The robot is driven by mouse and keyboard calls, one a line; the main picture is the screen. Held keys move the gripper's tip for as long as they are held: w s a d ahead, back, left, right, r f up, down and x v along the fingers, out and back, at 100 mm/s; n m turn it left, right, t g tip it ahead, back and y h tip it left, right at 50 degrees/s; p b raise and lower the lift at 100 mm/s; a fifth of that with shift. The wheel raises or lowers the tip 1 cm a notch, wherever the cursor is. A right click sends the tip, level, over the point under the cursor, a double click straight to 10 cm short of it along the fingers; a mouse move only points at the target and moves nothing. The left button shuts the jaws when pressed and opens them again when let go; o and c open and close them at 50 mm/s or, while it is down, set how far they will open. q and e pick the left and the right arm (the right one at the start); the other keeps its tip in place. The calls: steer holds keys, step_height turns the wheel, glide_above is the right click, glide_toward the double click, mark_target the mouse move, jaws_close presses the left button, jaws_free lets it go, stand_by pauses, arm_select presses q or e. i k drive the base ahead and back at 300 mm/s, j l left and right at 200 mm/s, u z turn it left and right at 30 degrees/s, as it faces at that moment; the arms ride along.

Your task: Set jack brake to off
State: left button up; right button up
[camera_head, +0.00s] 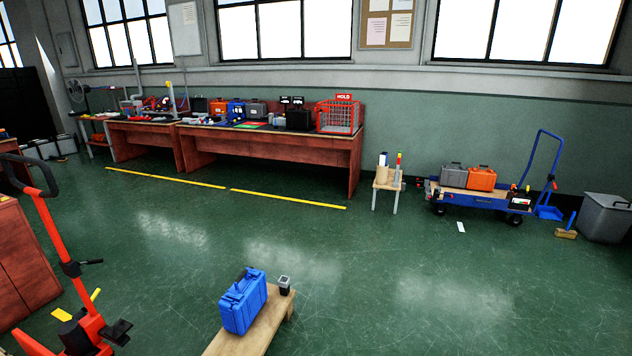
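A red-orange pallet jack (62,240) stands at the left edge, its mast tilted and topped by a black loop handle (38,172). A small black lever (88,262) sticks out to the right partway down the mast. A black pedal-like part (118,331) juts out to the right near its base. No label shows which part is the brake, and I cannot tell whether it is on or off. The jack's lower end is cut off by the bottom edge. Neither of my grippers is in view.
A wooden bench (262,318) with a blue case (242,301) and a small dark container (284,284) stands right of the jack. Red cabinets (25,262) stand behind the jack. Workbenches (270,148) and a blue cart (482,201) line the far wall. Green floor between is open.

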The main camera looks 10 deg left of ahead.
mark_target(90, 262)
steer(key=i+l, duration=0.15)
steer(key=i, duration=1.6)
steer(key=i+l, duration=0.1)
steer(key=i, duration=1.6)
steer(key=i+u, duration=0.25)
steer(key=i, duration=0.3)
steer(key=i+l+u, duration=0.1)
steer(key=i+u, duration=0.15)
steer(key=i, duration=0.3)
steer(key=i+l+u, duration=0.3)
steer(key=i, duration=0.25)
steer(key=i+j+u, duration=0.15)
steer(key=u, duration=0.25)
steer(key=i+u, duration=0.65)
steer(key=u, duration=0.2)
steer(key=i+u, duration=0.25)
steer(key=u, duration=0.15)
steer(key=i+j+u, duration=0.15)
steer(key=i+u, duration=0.2)
steer(key=i, duration=0.35)
steer(key=i+u, duration=0.35)
steer(key=i, duration=0.35)
steer(key=i+l+u, duration=0.25)
steer(key=i+u, duration=0.15)
steer(key=i, duration=0.25)
